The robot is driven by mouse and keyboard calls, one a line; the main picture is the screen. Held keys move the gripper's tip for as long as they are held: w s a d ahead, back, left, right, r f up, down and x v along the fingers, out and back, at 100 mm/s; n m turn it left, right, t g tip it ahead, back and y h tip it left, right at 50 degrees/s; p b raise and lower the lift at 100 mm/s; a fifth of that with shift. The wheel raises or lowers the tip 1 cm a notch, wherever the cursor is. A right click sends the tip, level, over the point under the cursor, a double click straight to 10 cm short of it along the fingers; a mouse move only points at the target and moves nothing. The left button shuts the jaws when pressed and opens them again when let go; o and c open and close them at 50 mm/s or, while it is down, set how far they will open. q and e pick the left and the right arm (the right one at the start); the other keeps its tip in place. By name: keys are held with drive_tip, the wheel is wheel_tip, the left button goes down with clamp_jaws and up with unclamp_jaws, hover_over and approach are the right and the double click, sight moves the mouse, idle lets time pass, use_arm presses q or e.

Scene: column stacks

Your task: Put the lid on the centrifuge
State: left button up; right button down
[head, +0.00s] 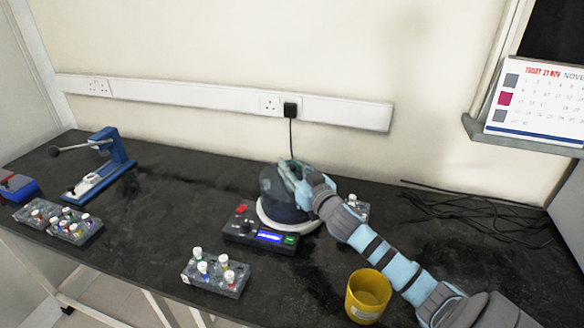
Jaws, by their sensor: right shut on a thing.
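The centrifuge (262,237) stands on the black bench near the middle, with a white ring, a lit blue display and red and green buttons on its front. The dark round lid (277,193) is at the top of the centrifuge, above the white ring. I cannot tell whether it is fully seated. My right gripper (290,172) comes in from the right and is shut on the lid at its upper right side. The gripper and hand hide part of the lid. My left gripper is not in view.
A rack of vials (217,273) stands in front of the centrifuge, and another rack (358,207) is partly hidden behind my right arm. A yellow cup (368,296) stands below the arm. A blue press (102,163) and more vial racks (58,220) are at left. Black cables (480,212) lie at right.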

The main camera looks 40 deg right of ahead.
drive_tip(key=shift+f+b, duration=0.5)
drive_tip(key=shift+f, duration=0.2)
drive_tip(key=shift+f, duration=0.1)
drive_tip(key=c, duration=1.3)
unclamp_jaws()
drive_tip(key=shift+o, duration=0.3)
drive_tip(key=o, duration=0.4)
